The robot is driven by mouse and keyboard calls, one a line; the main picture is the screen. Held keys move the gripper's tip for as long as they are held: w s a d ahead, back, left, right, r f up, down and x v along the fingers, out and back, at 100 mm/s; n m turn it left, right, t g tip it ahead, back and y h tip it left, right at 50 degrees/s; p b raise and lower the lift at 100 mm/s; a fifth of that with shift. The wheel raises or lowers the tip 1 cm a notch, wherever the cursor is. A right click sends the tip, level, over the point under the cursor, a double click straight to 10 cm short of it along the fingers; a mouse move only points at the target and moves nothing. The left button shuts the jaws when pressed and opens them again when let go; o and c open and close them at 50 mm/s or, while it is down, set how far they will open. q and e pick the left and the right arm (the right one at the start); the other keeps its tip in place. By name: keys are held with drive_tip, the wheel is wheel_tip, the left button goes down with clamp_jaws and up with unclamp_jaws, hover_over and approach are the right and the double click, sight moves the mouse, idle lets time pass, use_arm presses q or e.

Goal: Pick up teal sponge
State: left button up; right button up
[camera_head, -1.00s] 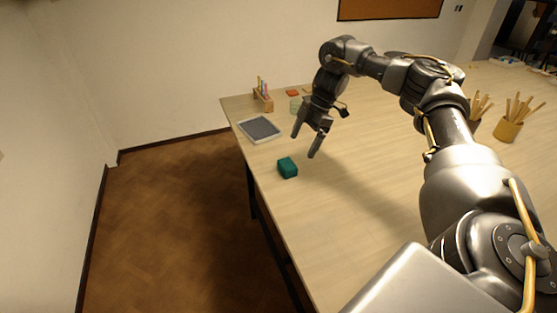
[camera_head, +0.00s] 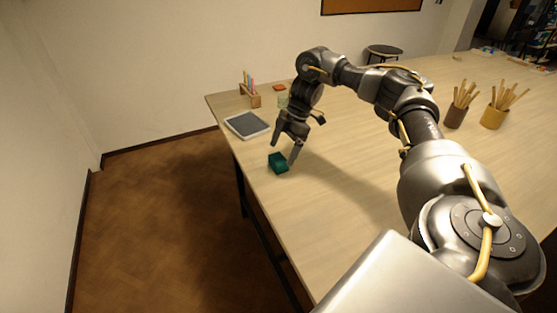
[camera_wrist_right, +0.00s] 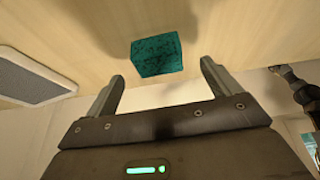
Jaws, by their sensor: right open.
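The teal sponge (camera_head: 278,163) is a small dark teal block on the wooden table near its left edge. It also shows in the right wrist view (camera_wrist_right: 157,55), just beyond the fingertips and roughly between their lines. My right gripper (camera_head: 284,148) is open and empty, pointing down above and beside the sponge. In the right wrist view its two fingers (camera_wrist_right: 163,77) are spread apart, with a gap to the sponge. My left gripper is not in view.
A grey tablet-like panel with a pale frame (camera_head: 247,124) lies on the table (camera_head: 340,190) behind the sponge. A wooden holder with coloured sticks (camera_head: 250,92) stands further back. Two cups of sticks (camera_head: 455,116) (camera_head: 493,116) stand right. The table around the sponge is clear.

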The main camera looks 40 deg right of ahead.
sight(279, 158)
drive_tip(key=x, duration=0.4)
drive_tip(key=shift+w+f+b, duration=0.15)
drive_tip(key=shift+f+b, duration=0.2)
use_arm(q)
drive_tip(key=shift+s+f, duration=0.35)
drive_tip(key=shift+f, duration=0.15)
use_arm(e)
drive_tip(key=c, duration=1)
drive_tip(key=shift+c, duration=0.3)
drive_tip(key=shift+r, duration=0.15)
